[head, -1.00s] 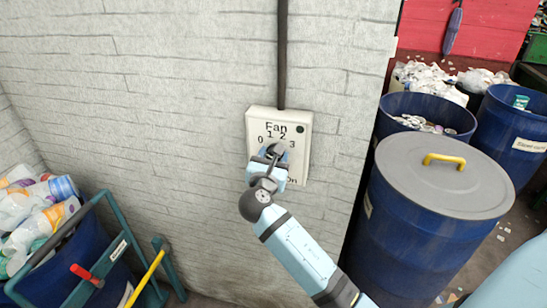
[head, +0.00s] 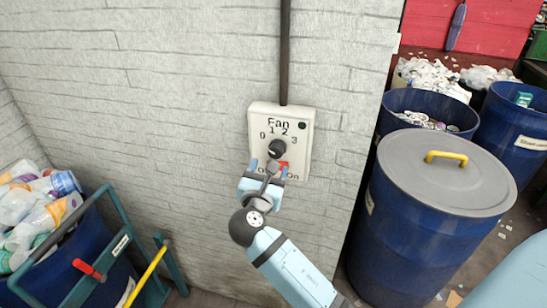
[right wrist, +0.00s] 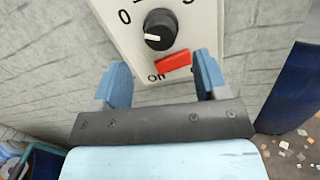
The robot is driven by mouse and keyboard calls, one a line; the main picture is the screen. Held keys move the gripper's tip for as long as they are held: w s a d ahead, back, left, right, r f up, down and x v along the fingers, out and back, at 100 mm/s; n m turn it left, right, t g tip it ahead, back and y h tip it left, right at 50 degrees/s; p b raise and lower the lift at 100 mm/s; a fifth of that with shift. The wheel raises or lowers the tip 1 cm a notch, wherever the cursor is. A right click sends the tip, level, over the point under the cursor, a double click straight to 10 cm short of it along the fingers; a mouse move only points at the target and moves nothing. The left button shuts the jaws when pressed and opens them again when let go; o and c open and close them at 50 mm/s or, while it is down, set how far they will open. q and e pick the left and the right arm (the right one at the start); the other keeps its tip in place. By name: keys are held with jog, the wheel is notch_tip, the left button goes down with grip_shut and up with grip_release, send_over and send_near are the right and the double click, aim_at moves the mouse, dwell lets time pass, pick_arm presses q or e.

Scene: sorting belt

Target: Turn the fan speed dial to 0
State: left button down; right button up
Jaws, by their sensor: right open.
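The fan panel (head: 257,158) is a white box on the brick wall, marked "Fan" with 0, 1, 2 and 3 around a black dial (head: 277,148). In the right wrist view the dial (right wrist: 160,29) shows a white pointer mark directed left, toward the 0 side. A red switch (right wrist: 173,62) sits below the dial. My right gripper (head: 268,168) is open and empty, just below and in front of the dial. In the right wrist view its blue fingers (right wrist: 162,75) are spread, clear of the dial. My left gripper is not in view.
A dark pipe (head: 284,60) runs up the wall from the panel. A lidded blue barrel (head: 415,225) stands at right. A teal cart frame (head: 118,240) and a bin of bottles (head: 30,210) are at lower left. The wall left of the panel is clear.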

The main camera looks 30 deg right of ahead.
jog(key=v, duration=0.6)
jog(key=shift+s+a, duration=0.25)
jog(key=shift+s, duration=0.05)
jog(key=s+d+f+m+g+y, duration=0.4)
jog(key=s+f+m+y, duration=0.2)
jog(key=s+f+m, duration=0.4)
jog(key=s+a+f+m+g+y, duration=0.2)
jog(key=s+m+y, duration=0.2)
jog(key=s+m, duration=0.25)
jog(key=s+a+f+m+g+y, duration=0.2)
jog(key=s+f+m+g+y, duration=0.15)
jog(key=s+m, duration=0.3)
jog(key=w+a+f+t+y, duration=0.1)
jog(key=w+a+f+t, duration=0.1)
jog(key=f, duration=0.5)
jog(key=w+a+f+t+y, duration=0.2)
jog(key=w+a+f+t, duration=0.1)
jog(key=f+t, duration=0.3)
jog(key=shift+a+f+n, duration=0.3)
jog(key=shift+a+f, duration=0.25)
jog(key=shift+f, duration=0.05)
